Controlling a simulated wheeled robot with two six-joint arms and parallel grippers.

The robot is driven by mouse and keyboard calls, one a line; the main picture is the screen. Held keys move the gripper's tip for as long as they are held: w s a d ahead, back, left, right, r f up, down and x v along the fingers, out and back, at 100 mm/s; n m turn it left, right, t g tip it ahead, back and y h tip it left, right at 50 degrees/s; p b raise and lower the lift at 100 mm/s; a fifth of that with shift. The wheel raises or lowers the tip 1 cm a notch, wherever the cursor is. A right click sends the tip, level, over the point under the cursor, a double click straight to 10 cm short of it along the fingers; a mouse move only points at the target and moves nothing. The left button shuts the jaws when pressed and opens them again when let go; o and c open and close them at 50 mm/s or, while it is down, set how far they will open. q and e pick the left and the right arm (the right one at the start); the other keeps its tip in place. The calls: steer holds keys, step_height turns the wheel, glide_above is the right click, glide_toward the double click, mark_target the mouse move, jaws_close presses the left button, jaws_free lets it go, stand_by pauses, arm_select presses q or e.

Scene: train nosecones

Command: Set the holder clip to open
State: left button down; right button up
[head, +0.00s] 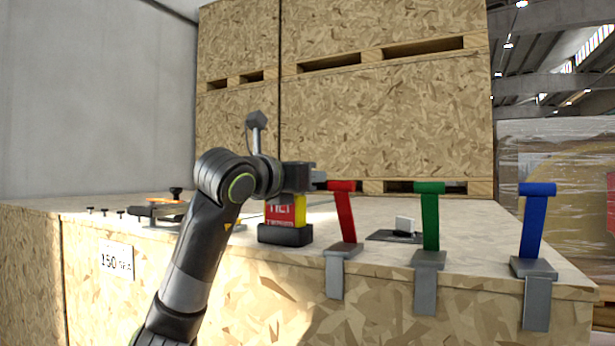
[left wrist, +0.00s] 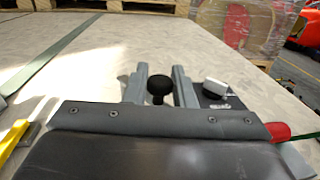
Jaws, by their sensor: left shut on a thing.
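My left gripper (head: 318,178) reaches to the right above the table, just behind the top of the red lever. In the left wrist view its two fingers (left wrist: 159,85) are closed against the sides of a round black knob (left wrist: 158,88). What the knob is fixed to is hidden, and I cannot tell whether it belongs to the holder clip. A red and yellow box (head: 280,212) in a black base (head: 285,235) stands below the gripper. A small white piece (head: 405,224) on a dark plate (head: 384,236) lies to the right. My right gripper is not in view.
A red lever (head: 345,215), a green lever (head: 430,215) and a blue lever (head: 533,220) stand on grey brackets along the table's front edge. Another fixture with a black knob (head: 176,190) is at the left. Large wooden crates (head: 385,110) stand behind.

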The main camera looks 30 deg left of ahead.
arm_select(q)
steer(key=c, duration=1.3)
jaws_free()
steer(key=shift+s+f+b, duration=0.1)
steer(key=shift+s+b, duration=0.3)
steer(key=shift+s, duration=0.05)
steer(key=s+b, duration=0.6)
steer(key=s, duration=1)
steer(key=shift+s+a, duration=0.2)
